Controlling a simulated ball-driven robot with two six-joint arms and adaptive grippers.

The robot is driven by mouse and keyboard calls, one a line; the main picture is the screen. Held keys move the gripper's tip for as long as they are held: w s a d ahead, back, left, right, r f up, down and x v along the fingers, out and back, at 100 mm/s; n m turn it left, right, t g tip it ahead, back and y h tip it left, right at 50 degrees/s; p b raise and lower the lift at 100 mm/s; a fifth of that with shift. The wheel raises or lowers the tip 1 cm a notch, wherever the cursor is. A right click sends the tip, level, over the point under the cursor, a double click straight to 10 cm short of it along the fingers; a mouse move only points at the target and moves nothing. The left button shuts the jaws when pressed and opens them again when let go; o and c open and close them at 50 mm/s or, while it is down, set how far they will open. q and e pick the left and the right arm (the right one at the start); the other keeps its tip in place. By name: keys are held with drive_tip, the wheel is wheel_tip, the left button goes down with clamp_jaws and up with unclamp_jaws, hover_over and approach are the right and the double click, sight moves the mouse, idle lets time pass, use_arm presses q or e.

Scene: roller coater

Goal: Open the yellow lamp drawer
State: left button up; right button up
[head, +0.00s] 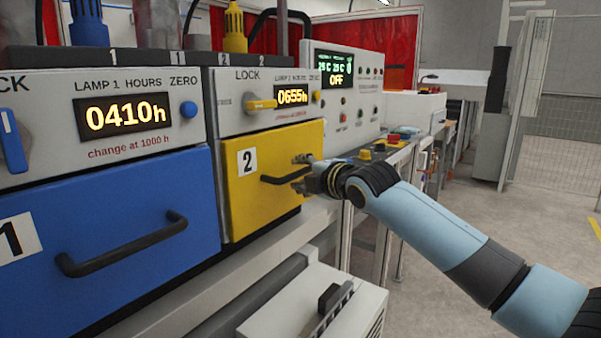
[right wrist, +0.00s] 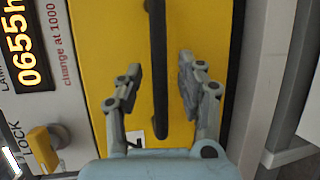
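The yellow lamp drawer (head: 240,195) marked 2 is shut, its face flush below its panel. It also fills the right wrist view (right wrist: 225,20). Its black bar handle (head: 275,180) runs across the front and shows upright in the right wrist view (right wrist: 159,60). My right gripper (head: 302,173) is at the handle's right part. In the right wrist view its two fingers (right wrist: 161,80) are open, one on each side of the handle, with gaps to it. The yellow lock knob (head: 261,104) sits on the panel above the drawer. My left gripper is not in view.
The blue drawer (head: 110,225) marked 1, with its own black handle (head: 125,245), is at the left. A white box with a dark handle (head: 325,305) stands low in front of the yellow drawer. A control panel (head: 350,95) is behind. Floor at the right is clear.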

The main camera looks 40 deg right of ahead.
drive_tip(key=shift+w+f, duration=0.1)
drive_tip(key=shift+w, duration=0.3)
clamp_jaws()
